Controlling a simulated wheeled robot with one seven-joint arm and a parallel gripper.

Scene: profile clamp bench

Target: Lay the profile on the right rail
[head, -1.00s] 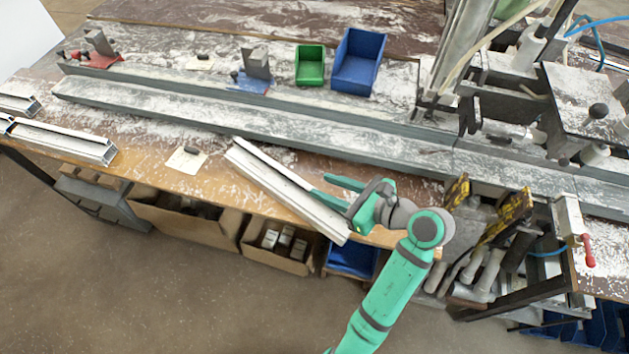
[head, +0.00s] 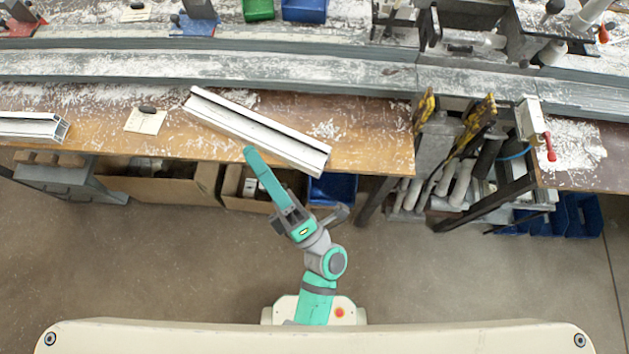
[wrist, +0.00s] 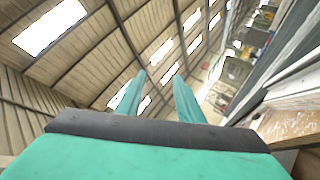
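A white profile (head: 258,130) lies at a slant on the wooden bench, its right end close to the front edge. A pale strip at the right of that view may be the profile.
Yellow-and-black clamp parts (head: 425,110) and a red-handled clamp (head: 535,125) stand right of the profile. Green (head: 258,9) and blue (head: 304,9) bins sit at the back. Boxes are under the bench.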

